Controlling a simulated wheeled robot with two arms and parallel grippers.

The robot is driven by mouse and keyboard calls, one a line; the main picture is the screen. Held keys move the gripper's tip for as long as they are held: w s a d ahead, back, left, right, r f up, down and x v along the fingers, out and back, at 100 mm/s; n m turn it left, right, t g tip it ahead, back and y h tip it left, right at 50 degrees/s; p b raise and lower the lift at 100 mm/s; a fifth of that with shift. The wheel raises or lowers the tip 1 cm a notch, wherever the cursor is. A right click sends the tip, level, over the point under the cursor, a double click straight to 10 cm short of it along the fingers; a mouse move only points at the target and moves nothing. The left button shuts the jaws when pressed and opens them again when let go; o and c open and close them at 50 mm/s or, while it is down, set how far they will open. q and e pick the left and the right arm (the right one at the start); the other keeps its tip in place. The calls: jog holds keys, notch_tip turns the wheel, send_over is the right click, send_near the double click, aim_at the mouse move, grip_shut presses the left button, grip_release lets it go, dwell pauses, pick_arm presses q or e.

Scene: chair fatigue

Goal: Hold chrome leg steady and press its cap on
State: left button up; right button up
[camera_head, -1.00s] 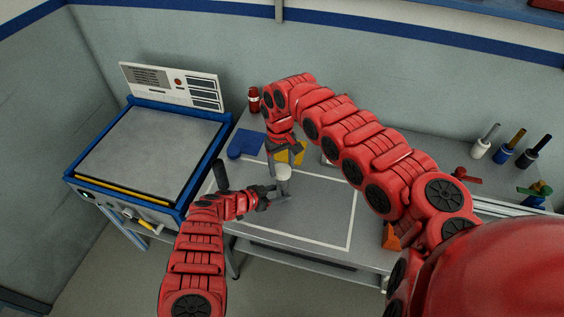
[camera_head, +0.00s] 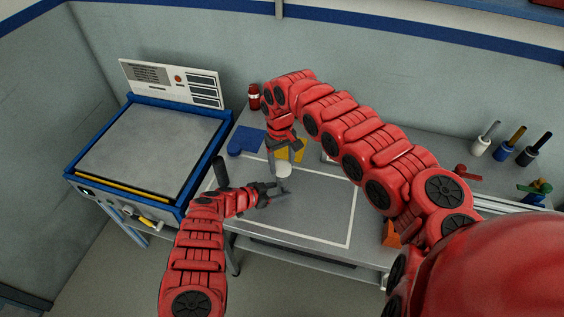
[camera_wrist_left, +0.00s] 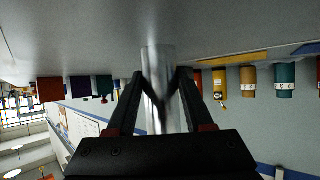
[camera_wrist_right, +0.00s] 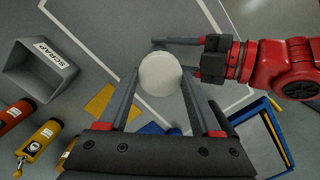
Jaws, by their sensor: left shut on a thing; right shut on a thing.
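The chrome leg (camera_wrist_left: 156,68) is a shiny cylinder between the fingers of my left gripper (camera_wrist_left: 160,78), which is shut on it. In the head view my left gripper (camera_head: 274,192) holds it over the outlined mat on the bench. My right gripper (camera_wrist_right: 160,76) is shut on the white round cap (camera_wrist_right: 160,72) and comes down from above. In the head view the cap (camera_head: 283,170) sits between the right gripper's fingers (camera_head: 284,160), directly above the left gripper. The joint between cap and leg is too small to judge.
A blue-framed machine (camera_head: 150,150) stands at the left. A SCRAP bin (camera_wrist_right: 40,68) stands nearby. The outlined mat (camera_head: 320,205) is clear at right.

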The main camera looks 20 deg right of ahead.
pick_arm(q)
jog(key=shift+s+f, duration=0.1)
jog(key=shift+f, duration=0.1)
pick_arm(e)
jog(key=shift+f, duration=0.5)
jog(key=shift+f, duration=1.05)
jog(key=o, duration=1.4)
pick_arm(q)
jog(key=o, duration=1.1)
jog(key=shift+r, duration=0.1)
jog(key=shift+c, duration=0.2)
pick_arm(e)
jog(key=r, duration=0.8)
jog(key=w+r, duration=0.1)
jog(key=r, duration=0.3)
jog(key=shift+a, duration=0.1)
